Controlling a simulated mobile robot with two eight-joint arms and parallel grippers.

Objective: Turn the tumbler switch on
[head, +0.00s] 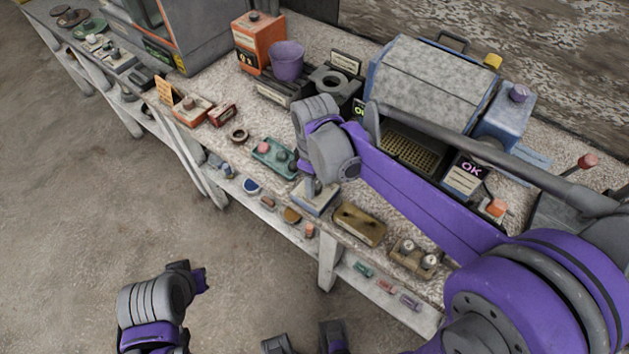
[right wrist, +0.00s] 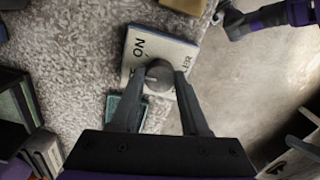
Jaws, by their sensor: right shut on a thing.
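The tumbler switch (head: 322,203) is a box with blue sides and a pale top at the bench's front edge. In the right wrist view the switch (right wrist: 137,47) shows the word ON on its top and a partly covered label. Its round grey knob (right wrist: 159,74) sits between the fingertips of my right gripper (right wrist: 157,82), which is shut on it. In the head view my right wrist partly hides the switch. The end of my left arm (head: 190,279) is low at the left over the floor, well away from the switch; its jaws do not show clearly.
A green box with knobs (head: 272,157) stands left of the switch, and a brass-coloured tray (head: 359,224) stands right of it. A double-knob block (head: 413,257) is further right. A large grey-lidded machine (head: 432,82) stands behind. Small parts lie on a lower shelf.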

